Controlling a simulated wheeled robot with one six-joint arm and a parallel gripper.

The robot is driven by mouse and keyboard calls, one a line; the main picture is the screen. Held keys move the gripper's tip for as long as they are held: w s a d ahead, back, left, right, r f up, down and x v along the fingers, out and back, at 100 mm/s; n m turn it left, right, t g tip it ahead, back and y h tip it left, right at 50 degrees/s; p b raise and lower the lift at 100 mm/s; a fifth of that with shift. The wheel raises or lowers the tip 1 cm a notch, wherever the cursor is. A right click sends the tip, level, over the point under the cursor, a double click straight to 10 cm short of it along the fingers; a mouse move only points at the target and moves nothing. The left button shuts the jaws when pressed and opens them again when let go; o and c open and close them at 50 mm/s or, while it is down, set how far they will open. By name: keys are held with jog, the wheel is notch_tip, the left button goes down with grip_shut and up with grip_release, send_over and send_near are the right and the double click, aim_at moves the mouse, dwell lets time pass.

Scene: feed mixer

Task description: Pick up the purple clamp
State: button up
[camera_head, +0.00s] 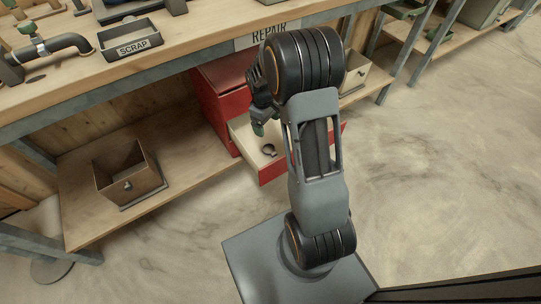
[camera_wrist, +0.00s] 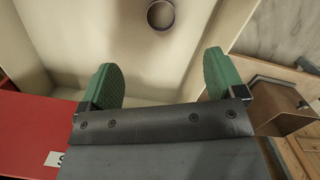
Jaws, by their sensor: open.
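The purple clamp (camera_wrist: 160,28) is a small dark purple ring lying on the pale floor of the open drawer (camera_head: 240,134). In the wrist view it is at the top centre, beyond my fingertips. In the head view it shows as a small dark ring (camera_head: 268,154) inside the drawer. My gripper (camera_wrist: 163,76) is open, with its two green pads apart and nothing between them. In the head view my gripper (camera_head: 258,128) hangs over the drawer, close to the clamp and not touching it; part of it is hidden by my arm.
The drawer is pulled out of a red cabinet (camera_head: 215,95) under the workbench. A wooden bin (camera_head: 120,183) stands on the lower shelf at left. The bench above holds a SCRAP tray (camera_head: 128,46) and a pipe (camera_head: 55,44). Open concrete floor lies at right.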

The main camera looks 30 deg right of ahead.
jog(key=b, duration=0.2)
send_near(270, 151)
jog(key=f+b, duration=0.1)
jog(key=f, duration=0.1)
jog(key=f+b, duration=0.1)
jog(key=f, duration=0.2)
jog(key=f+b, duration=0.1)
jog(key=f, duration=0.1)
jog(key=shift+s+d+f, duration=0.15)
jog(key=shift+s, duration=0.25)
jog(key=c, duration=0.9)
